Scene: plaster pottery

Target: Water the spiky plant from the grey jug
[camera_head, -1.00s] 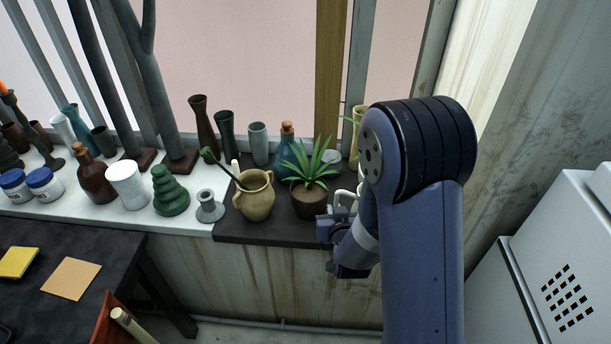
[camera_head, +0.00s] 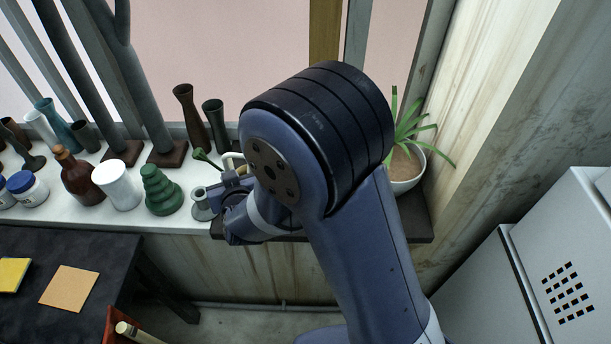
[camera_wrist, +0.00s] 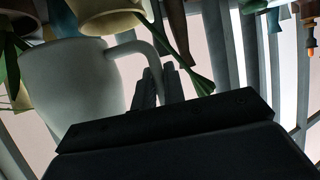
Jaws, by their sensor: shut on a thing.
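The pale grey jug (camera_wrist: 70,85) fills the left of the wrist view, its looped handle (camera_wrist: 150,52) reaching the fingers. My gripper (camera_wrist: 158,88) is shut on the handle. A plant with long green leaves in a white pot (camera_head: 405,170) stands at the right end. I cannot tell the jug's tilt.
A tan pot (camera_wrist: 108,14) with a green-tipped stick (camera_wrist: 203,86) is close to the jug in the wrist view. Dark vases (camera_head: 190,118) stand behind.

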